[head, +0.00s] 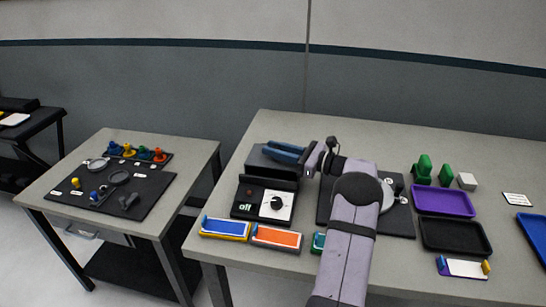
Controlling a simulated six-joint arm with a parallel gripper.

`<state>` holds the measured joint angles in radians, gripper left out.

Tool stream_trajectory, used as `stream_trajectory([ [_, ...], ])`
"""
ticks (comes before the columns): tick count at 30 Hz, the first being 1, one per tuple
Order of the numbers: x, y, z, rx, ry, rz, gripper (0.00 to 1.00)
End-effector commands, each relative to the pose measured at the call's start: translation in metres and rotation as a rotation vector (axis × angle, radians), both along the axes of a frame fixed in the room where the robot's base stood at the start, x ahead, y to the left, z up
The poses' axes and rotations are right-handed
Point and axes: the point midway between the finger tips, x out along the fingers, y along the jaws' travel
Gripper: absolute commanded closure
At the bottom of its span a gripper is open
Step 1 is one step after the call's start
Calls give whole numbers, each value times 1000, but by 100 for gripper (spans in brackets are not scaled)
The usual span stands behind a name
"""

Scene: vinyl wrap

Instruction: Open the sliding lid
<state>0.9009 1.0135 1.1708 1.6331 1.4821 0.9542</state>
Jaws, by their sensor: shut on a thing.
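A dark box (258,161) stands at the back left of the large table. Its flat dark top appears to be the sliding lid, but I cannot tell how far it is open. My gripper (274,150) reaches left over this box, with its dark blue fingers low at the box's top. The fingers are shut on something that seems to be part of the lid. The exact contact is too small and dark to make out. My lilac arm comes up from the front edge and hides part of the table.
A control panel (245,208) with a round dial and "off" display stands just in front of the box. Blue (223,228) and orange (276,237) blocks lie at the front edge. Purple (443,202) and black (455,236) trays are at right.

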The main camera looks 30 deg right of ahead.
Motion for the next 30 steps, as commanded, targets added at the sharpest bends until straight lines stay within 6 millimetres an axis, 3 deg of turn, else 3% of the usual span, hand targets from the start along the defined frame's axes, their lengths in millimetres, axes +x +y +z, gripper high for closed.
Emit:
stream_trajectory([
  [12,26,-27,-1,-2,-1,-2,100],
  [26,30,-30,1,1,0,-3,100],
  [27,30,-30,1,2,0,-3,76],
  [29,30,-30,1,1,0,-3,62],
  [30,30,-30,1,1,0,-3,60],
])
